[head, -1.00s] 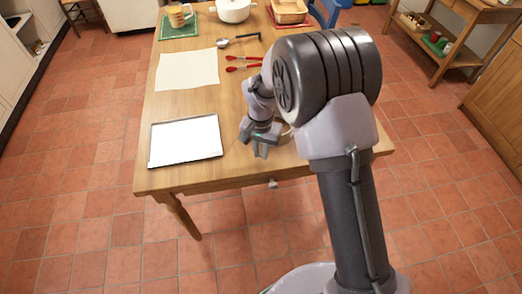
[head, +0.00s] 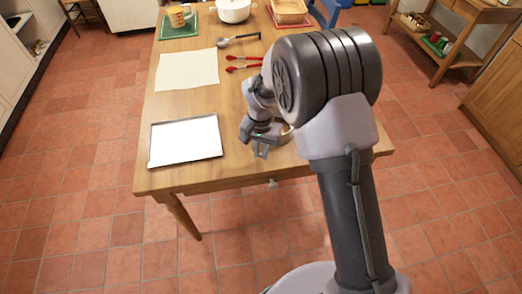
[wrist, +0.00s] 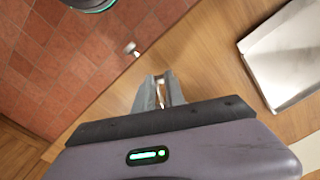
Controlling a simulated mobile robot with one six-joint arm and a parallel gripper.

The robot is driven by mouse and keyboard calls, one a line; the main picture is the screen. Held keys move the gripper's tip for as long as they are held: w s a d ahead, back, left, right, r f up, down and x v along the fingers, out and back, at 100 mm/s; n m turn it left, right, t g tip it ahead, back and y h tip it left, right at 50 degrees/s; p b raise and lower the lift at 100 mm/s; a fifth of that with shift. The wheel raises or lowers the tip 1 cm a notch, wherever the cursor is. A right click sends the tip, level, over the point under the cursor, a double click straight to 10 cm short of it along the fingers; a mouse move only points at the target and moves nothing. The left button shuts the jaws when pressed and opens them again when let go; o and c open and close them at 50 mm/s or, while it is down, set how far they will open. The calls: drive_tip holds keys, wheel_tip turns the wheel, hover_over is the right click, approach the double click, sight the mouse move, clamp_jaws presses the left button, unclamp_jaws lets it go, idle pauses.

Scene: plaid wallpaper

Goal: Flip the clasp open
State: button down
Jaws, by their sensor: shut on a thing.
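My gripper (head: 261,152) is low over the near right part of the wooden table, fingers pointing down. In the wrist view my gripper (wrist: 160,82) has its two grey fingers close together, with a thin pale part (wrist: 161,95) between them. I take this part to be the clasp, but it is mostly hidden by the fingers and its shape and position cannot be made out. A tan, curved thing (head: 287,134) shows partly behind my gripper in the head view; my arm hides the rest of it.
A silver-edged white tray (head: 151,150) lies left of my gripper. A cream cloth (head: 186,70), red-handled tongs (head: 243,68), a ladle (head: 225,43), a mug (head: 179,17) and a white pot (head: 233,10) are farther back. A small pale knob (head: 273,183) is at the table's front edge.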

sight(261, 154)
idle(0.5)
drive_tip(key=c, duration=1.4)
unclamp_jaws()
drive_tip(key=shift+c, duration=0.2)
wheel_tip(261, 154, up, 17)
drive_tip(key=p, duration=0.7)
drive_tip(key=shift+r, duration=0.2)
